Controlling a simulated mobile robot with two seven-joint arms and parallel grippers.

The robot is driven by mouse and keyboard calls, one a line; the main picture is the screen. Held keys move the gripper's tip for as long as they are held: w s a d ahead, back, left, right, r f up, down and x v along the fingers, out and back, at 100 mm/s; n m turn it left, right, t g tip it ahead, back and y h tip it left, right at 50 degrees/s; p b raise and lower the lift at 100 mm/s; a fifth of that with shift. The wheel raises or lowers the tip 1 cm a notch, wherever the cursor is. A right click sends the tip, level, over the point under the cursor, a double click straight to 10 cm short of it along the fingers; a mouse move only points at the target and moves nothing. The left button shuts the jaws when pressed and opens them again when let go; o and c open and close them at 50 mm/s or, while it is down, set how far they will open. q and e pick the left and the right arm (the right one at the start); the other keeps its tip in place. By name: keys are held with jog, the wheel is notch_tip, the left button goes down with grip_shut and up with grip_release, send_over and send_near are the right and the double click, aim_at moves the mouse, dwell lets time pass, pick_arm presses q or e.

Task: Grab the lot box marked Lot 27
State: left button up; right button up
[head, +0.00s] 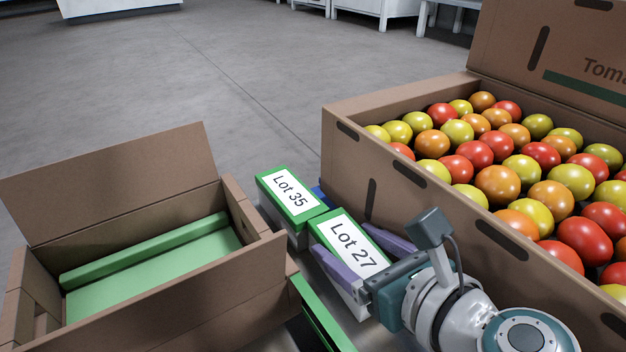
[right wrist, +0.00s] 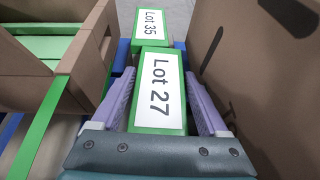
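The Lot 27 box (head: 345,240) is a narrow white box with a green top and a white label reading "Lot 27". It lies in the middle of the head view, and its label (right wrist: 160,95) faces up in the right wrist view. My right gripper (head: 362,250) has one purple finger along each long side of this box. The fingers (right wrist: 160,98) look spread, with a narrow gap to the box on each side; contact is not clear. My left gripper is not in view.
A similar Lot 35 box (head: 289,196) stands just beyond Lot 27. An open carton with green contents (head: 262,272) is on the left. A large tomato carton (head: 345,160) stands close on the right, its wall near my right finger.

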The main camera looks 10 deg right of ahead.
grip_shut()
dwell(0.4)
jog(key=shift+r, duration=0.1)
